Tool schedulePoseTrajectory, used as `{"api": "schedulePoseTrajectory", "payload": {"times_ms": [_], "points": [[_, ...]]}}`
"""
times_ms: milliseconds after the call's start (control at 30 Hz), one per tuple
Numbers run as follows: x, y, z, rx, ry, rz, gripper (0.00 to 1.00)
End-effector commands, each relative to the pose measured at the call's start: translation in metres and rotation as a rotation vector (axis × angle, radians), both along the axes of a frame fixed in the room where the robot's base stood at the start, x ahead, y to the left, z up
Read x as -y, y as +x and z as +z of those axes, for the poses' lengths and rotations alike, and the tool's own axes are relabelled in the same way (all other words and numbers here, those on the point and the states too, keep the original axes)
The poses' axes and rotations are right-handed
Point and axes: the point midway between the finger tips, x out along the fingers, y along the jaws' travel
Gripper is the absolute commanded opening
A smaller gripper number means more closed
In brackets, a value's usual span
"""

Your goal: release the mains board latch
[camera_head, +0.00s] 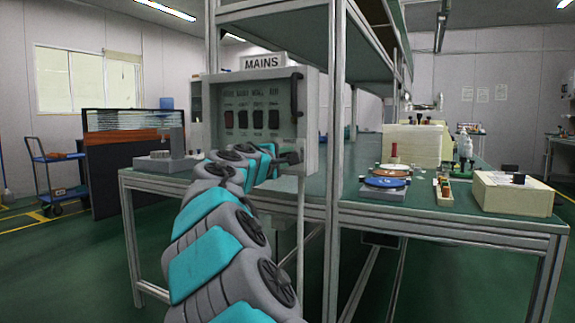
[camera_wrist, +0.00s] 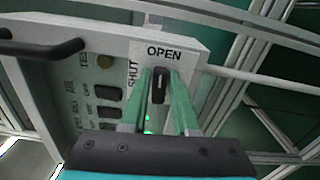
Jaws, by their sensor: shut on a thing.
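The grey mains board (camera_head: 226,76) stands at the bench under a MAINS sign, with its door closed. My gripper (camera_head: 292,157) is at its lower right corner. In the wrist view, the black latch (camera_wrist: 159,86) sits between the two green fingers of my gripper (camera_wrist: 160,92), which are shut on it. The latch's long side lies upright in that view, with its upper end toward the OPEN label (camera_wrist: 164,53). The SHUT label (camera_wrist: 132,73) is to its left. In the head view the gripper mostly hides the latch.
A black door handle (camera_head: 294,95) is on the board's right side, above my gripper. A metal upright (camera_head: 336,130) stands just right of the board. The green bench (camera_head: 420,207) holds a polishing plate (camera_head: 385,182), a small tray (camera_head: 443,191) and a cream box (camera_head: 512,196).

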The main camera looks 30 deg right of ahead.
Motion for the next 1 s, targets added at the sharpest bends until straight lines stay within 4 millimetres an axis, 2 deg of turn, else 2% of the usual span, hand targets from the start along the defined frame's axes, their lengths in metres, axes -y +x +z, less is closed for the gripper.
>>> {"api": "schedulePoseTrajectory", "payload": {"times_ms": [300, 767, 800, 1000], "points": [[0.0008, -0.0002, -0.0029, 0.071, 0.058, -0.003, 0.0], [0.0006, -0.0001, -0.0022, 0.081, 0.065, -0.002, 0.0], [0.0006, -0.0001, -0.0022, 0.08, 0.065, -0.002, 0.3], [0.0003, -0.0001, -0.0018, 0.081, 0.064, -0.002, 0.53]]}}
